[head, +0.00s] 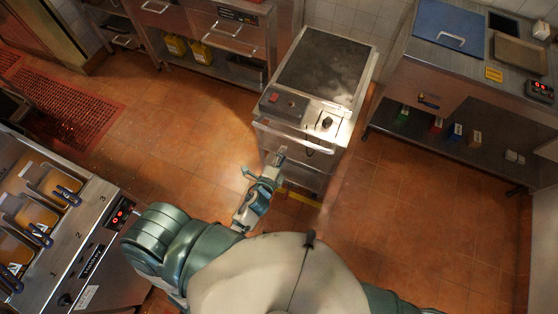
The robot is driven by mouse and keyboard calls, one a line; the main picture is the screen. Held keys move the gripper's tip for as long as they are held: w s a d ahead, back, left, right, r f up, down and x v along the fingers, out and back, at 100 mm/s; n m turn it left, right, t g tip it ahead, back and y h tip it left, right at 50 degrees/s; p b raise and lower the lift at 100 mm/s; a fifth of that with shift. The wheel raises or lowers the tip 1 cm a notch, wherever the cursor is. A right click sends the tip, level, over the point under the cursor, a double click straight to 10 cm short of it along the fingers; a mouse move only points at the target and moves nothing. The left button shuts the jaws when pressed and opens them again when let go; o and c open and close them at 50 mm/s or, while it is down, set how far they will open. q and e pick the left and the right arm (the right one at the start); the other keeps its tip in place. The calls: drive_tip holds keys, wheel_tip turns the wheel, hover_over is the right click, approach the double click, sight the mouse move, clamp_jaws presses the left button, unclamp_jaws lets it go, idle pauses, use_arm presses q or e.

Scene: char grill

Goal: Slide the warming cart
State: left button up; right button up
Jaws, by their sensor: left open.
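The warming cart (350,92) appears to be the steel unit at the upper middle of the head view, with a dark flat top and a front panel that carries a red switch and a black knob. A rail (290,138) runs along its front below the panel. My left gripper (264,168) is open at the cart's front left corner, close to the rail; I cannot tell whether it touches. Nothing shows between its fingers. My right gripper is out of view.
A steel counter (465,80) with a lower shelf of small boxes stands to the right. A drawer unit (235,45) stands behind left. A fryer-like station (85,235) is at lower left. Red mats (70,110) lie at left. Tiled floor is clear on both sides of the cart.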

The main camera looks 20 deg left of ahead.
use_arm(q)
drive_tip(key=s, duration=0.3)
drive_tip(key=shift+d+r, duration=0.35)
drive_tip(key=shift+a, duration=0.25)
drive_tip(key=s+f+n+g+b, duration=0.1)
drive_tip(key=s+f+n+g, duration=0.3)
drive_tip(key=f, duration=1)
drive_tip(key=s+f+n+g+b, duration=0.15)
drive_tip(key=s+f, duration=0.45)
drive_tip(key=f, duration=0.8)
drive_tip(key=s+a+f+n+g, duration=0.2)
drive_tip(key=s+f+n+g, duration=0.1)
drive_tip(key=s+f, duration=0.3)
drive_tip(key=s+a+f+n+g, duration=0.3)
drive_tip(key=s+f, duration=0.4)
drive_tip(key=s, duration=0.4)
drive_tip(key=s+a+f+n+g, duration=0.2)
drive_tip(key=s+f, duration=0.4)
drive_tip(key=s, duration=0.3)
drive_tip(key=shift+s+a+f+n+g+y, duration=0.3)
drive_tip(key=shift+n+g, duration=0.25)
drive_tip(key=shift+n, duration=0.7)
